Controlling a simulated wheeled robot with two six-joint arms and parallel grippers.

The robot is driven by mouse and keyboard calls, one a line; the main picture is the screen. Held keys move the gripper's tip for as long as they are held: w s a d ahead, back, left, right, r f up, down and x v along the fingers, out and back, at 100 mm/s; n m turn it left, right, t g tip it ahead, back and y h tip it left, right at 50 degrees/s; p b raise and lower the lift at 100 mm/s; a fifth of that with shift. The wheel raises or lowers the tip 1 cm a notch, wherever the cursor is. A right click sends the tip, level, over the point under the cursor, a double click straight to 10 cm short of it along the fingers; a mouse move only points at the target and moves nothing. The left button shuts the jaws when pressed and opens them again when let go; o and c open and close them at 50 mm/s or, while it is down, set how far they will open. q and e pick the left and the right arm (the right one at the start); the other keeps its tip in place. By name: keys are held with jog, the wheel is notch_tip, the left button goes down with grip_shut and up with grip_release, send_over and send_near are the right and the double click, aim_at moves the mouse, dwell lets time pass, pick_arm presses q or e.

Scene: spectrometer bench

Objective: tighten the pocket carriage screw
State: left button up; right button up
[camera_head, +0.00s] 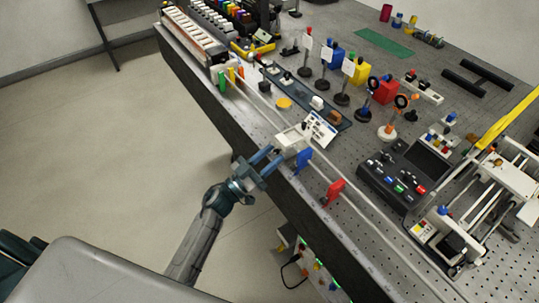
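A pale carriage (291,139) sits on the long rail along the bench's front edge, with a small white printed card (320,130) just behind it. I take it to be the pocket carriage. Its screw is too small to make out. My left gripper (271,158) reaches in from the front of the bench. Its two blue fingers are spread apart, with the tips close to the near side of the carriage. I cannot tell whether they touch it. Nothing shows between the fingers. My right gripper is not in view.
A blue block (303,160) and a red block (333,192) stand along the rail to the right of the carriage. Green and orange pieces (222,82) stand at its left end. A black control box (396,178) and several post-mounted parts fill the bench behind.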

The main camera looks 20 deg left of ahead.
pick_arm(q)
grip_shut()
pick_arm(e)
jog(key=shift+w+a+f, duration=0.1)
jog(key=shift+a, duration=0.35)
